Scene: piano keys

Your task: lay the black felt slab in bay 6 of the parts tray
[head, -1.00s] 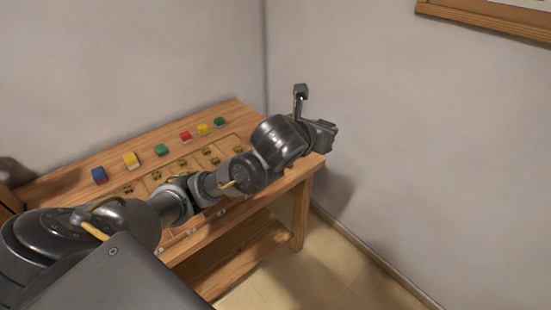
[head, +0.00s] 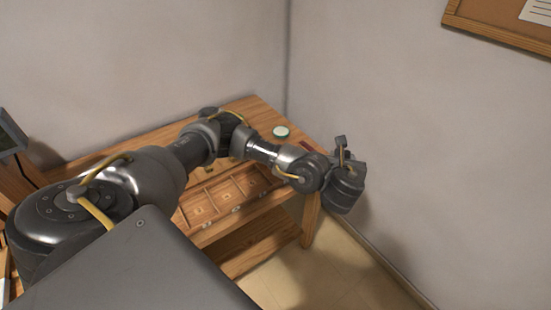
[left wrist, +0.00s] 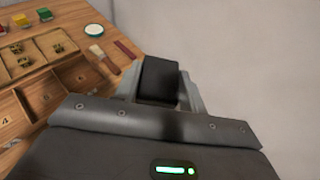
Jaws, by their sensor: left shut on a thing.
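The black felt slab (left wrist: 160,78) is held between the grey fingers of my left gripper (left wrist: 160,95) in the left wrist view. In the head view my left gripper (head: 345,195) is past the right end of the table, and the slab cannot be made out there. The wooden parts tray (head: 217,207) lies on the table, partly hidden by my left arm. It also shows at the left of the left wrist view (left wrist: 48,66), left of the slab and apart from it. A 4 is legible in one bay; bay 6 cannot be identified. My right gripper is not in view.
On the wooden table (left wrist: 120,32) a round white-and-green dish (left wrist: 94,30), a brush (left wrist: 98,52) and a dark red strip (left wrist: 125,49) lie beside the tray. Yellow (left wrist: 20,19) and green (left wrist: 45,14) blocks stand behind it. A wall is at the right.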

